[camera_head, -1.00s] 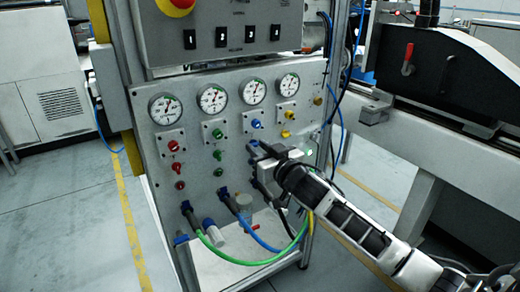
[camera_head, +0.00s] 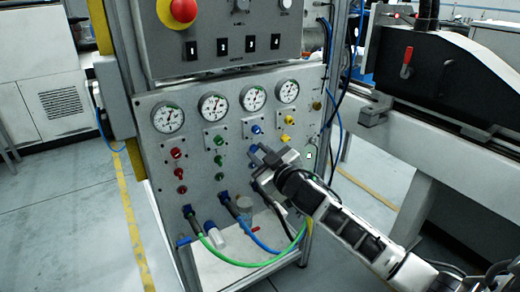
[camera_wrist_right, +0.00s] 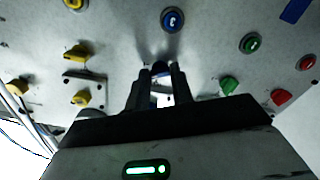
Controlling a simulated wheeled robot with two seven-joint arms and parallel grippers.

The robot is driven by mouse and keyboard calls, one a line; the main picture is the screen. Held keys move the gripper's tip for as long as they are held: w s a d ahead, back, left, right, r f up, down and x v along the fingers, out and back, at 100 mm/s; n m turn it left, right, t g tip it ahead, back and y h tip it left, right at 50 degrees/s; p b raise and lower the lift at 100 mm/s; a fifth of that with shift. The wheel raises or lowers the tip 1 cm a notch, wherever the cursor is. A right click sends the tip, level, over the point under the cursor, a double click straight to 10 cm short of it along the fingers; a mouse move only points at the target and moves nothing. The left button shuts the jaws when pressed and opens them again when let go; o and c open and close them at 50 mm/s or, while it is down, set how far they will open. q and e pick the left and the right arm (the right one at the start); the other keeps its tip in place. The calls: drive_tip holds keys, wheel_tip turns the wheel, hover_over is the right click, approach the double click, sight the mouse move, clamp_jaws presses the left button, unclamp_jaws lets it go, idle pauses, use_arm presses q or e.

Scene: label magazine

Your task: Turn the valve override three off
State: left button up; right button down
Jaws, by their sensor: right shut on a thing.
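The grey valve panel (camera_head: 236,188) has columns of red, green, blue and yellow knobs under a row of gauges. The third column is blue, with an upper blue knob (camera_head: 256,129) in plain view. My right gripper (camera_head: 257,154) is at the blue knob below it and largely covers that knob. In the wrist view my right fingers (camera_wrist_right: 160,72) are shut on this blue knob (camera_wrist_right: 160,66), which shows only as a small dark part between the tips. A round blue button (camera_wrist_right: 173,19) sits apart from the fingers. My left gripper is not in view.
Green knobs (camera_head: 218,160) stand left of my gripper and yellow knobs (camera_head: 285,138) right of it. A green hose (camera_head: 232,260) and a blue hose (camera_head: 258,240) hang below. A black-covered machine (camera_head: 440,80) stands at the right.

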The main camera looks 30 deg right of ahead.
drive_tip(key=shift+r+n+p, duration=0.1)
drive_tip(key=shift+n+p, duration=0.25)
drive_tip(key=shift+n, duration=0.65)
drive_tip(key=n+p, duration=0.1)
drive_tip(key=n, duration=0.1)
drive_tip(key=shift+n, duration=0.8)
drive_tip(key=n, duration=0.3)
drive_tip(key=shift+n+p, duration=0.3)
drive_tip(key=shift+p, duration=0.1)
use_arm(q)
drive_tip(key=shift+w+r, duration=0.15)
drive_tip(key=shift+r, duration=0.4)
use_arm(e)
drive_tip(key=shift+n, duration=1.8)
drive_tip(key=c, duration=1.2)
unclamp_jaws()
